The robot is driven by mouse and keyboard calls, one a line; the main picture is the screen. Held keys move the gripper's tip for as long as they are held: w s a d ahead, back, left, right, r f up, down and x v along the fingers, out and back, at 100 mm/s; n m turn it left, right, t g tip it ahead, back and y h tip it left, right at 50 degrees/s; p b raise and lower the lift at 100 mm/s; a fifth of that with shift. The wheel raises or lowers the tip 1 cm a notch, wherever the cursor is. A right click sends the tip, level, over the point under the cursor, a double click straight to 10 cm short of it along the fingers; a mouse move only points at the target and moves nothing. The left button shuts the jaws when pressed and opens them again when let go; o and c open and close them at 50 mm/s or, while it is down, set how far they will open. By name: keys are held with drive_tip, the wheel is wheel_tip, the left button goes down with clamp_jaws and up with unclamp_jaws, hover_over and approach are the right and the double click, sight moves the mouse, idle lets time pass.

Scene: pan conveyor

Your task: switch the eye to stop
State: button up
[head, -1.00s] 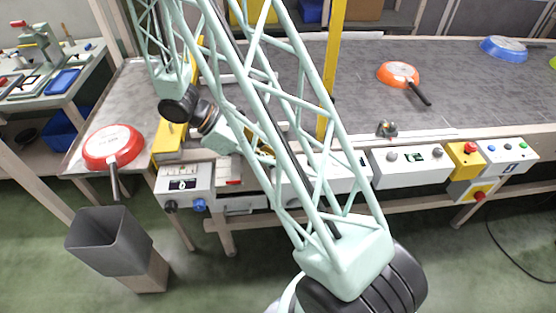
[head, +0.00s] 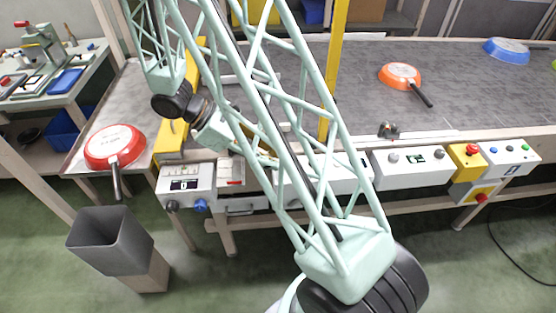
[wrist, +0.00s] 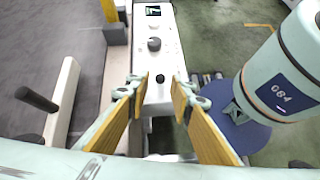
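A pale control box (wrist: 168,38) lies below my gripper in the wrist view. It carries a dark round knob (wrist: 154,44), a smaller black knob (wrist: 160,78) and a small dark display (wrist: 153,11). My gripper (wrist: 161,80) is open and empty, its yellow-padded fingers on either side of the smaller knob in the picture; I cannot tell the height gap. In the head view the same box (head: 350,172) seems to be the one partly hidden behind my lattice arm. No wording for eye or stop is readable.
Other boxes line the conveyor front: one at left (head: 185,184), one at right (head: 412,165), and a yellow one with a red button (head: 466,160). A yellow post (head: 334,75) stands close by. Orange (head: 400,75), blue (head: 507,49) and red (head: 115,145) pans lie on the surfaces.

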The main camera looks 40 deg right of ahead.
drive_tip(key=v, duration=0.9)
drive_tip(key=shift+w+a+r, duration=0.15)
drive_tip(key=shift+r, duration=0.1)
idle(0.4)
drive_tip(key=s+a+r+m+t+y, duration=0.3)
drive_tip(key=s+a+r, duration=0.4)
drive_tip(key=s+r, duration=0.4)
drive_tip(key=s+a+r+m+t+y, duration=0.4)
drive_tip(key=s+a+r+t, duration=0.3)
drive_tip(key=s+r, duration=0.4)
drive_tip(key=shift+a+r+m+t, duration=0.3)
drive_tip(key=shift+a+r+m, duration=0.3)
drive_tip(key=shift+r, duration=1.9)
